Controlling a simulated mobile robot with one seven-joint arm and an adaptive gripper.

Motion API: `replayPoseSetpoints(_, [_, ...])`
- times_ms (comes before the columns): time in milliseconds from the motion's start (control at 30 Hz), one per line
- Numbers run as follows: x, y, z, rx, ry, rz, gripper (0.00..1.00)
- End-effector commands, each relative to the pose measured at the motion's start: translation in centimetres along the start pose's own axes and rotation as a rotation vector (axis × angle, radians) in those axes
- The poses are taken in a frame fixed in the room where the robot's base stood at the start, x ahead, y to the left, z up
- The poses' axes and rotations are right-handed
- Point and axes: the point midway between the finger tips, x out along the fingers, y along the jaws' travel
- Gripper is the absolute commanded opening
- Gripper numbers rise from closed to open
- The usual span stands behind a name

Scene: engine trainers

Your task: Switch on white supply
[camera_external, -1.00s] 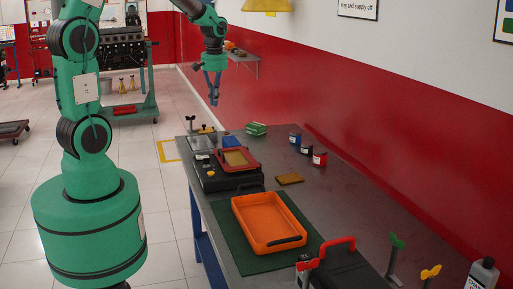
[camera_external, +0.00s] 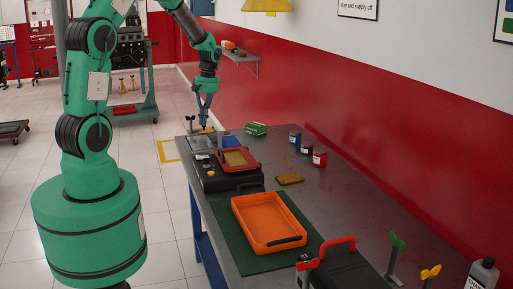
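A pale grey-white unit (camera_external: 199,143) lies at the far left end of the workbench. It is small in the picture and partly behind my gripper; I cannot make out its switch or whether it is on. My gripper (camera_external: 204,125) points down just above the back of this unit. Its fingers come together to a narrow tip and hold nothing that I can see. I cannot tell whether the tip touches anything.
A black box (camera_external: 205,184) with a yellow knob stands nearer, with a red tray (camera_external: 222,167) on it. A blue item (camera_external: 231,141), a green box (camera_external: 256,129) and several small cans are to the right. An orange tray (camera_external: 239,211) lies in front.

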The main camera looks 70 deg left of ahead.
Motion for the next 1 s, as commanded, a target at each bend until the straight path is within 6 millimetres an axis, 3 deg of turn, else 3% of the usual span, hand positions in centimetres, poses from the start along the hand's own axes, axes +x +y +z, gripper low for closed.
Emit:
replayPoseSetpoints(267, [0.3, 0.0, 0.0, 0.001, 0.0, 0.0, 0.0])
replayPoseSetpoints(467, [1.6, 0.0, 0.1, 0.001, -0.001, -0.001, 0.0])
replayPoseSetpoints(1000, [9.8, 0.0, 0.0, 0.002, -0.001, -0.001, 0.0])
